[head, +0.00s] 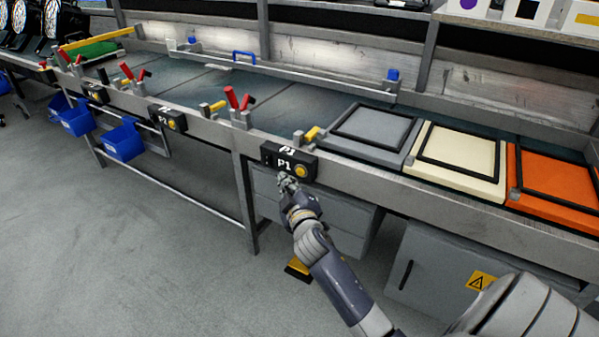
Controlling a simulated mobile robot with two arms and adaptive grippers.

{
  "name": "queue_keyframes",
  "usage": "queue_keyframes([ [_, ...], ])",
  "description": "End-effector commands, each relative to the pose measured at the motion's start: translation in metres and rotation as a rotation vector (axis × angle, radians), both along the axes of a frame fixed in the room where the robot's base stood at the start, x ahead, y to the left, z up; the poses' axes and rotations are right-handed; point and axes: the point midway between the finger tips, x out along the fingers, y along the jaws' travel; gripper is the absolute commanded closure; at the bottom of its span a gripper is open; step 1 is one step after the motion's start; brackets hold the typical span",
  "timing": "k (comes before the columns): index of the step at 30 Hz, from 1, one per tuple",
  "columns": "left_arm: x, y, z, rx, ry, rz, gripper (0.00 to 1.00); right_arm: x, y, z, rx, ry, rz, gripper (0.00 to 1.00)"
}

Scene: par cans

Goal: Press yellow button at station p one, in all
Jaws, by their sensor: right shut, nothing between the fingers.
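The station P1 box (278,162) is a black box with a white "P1" label on the front edge of the bench. Its round yellow button (301,171) sits at the right end of the box's face and is in clear view. My right gripper (287,180) is shut and empty. In the picture its fingertips are just below the box, a little left of and below the button. Whether they touch the box I cannot tell. My left gripper is not in view.
Further left on the bench edge is a similar box (168,118) with a yellow button. Red-handled clamps (238,100) stand above the edge. Grey (342,153), cream (425,173) and orange (529,204) trays lie to the right. Drawers (342,228) hang under the bench.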

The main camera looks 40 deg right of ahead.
Motion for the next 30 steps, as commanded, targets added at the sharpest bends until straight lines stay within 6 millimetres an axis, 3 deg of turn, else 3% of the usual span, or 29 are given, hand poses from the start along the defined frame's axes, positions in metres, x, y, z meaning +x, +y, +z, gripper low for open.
queue_keyframes([
  [8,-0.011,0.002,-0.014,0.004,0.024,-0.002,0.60,0.006,-0.013,0.001,0.000,-0.002,0.001,1.00],
  [30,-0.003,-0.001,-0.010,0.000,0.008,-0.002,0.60,0.006,-0.013,0.001,0.000,-0.002,0.000,1.00],
])
